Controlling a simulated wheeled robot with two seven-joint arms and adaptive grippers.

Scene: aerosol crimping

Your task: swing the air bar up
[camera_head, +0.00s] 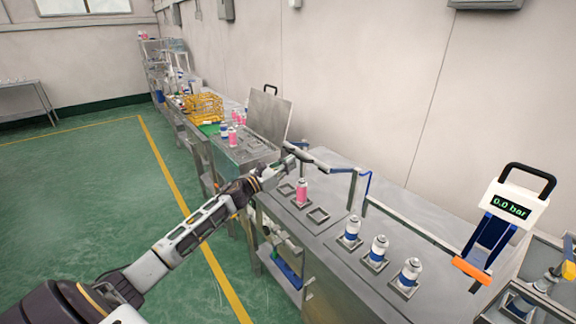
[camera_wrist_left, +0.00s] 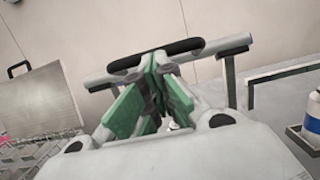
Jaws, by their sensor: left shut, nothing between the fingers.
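The air bar (camera_head: 318,160) is a grey bar along the back of the metal bench, lying about level at its left end. In the left wrist view the bar (camera_wrist_left: 226,48) carries a black handle (camera_wrist_left: 180,50), right by my fingertips. My left gripper (camera_head: 288,163) is at the bar's left end in the head view. In the left wrist view its green fingers (camera_wrist_left: 156,62) are shut with nothing between them, in front of the handle. Whether they touch the handle I cannot tell. My right gripper is not in view.
A pink can (camera_head: 301,192) stands in a holder near my left gripper, beside an empty holder (camera_head: 318,215). Blue and white cans (camera_head: 379,249) stand nearer. A gauge (camera_head: 514,205) reading 0.0 bar is at right. A raised metal lid (camera_head: 269,118) stands beyond my gripper.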

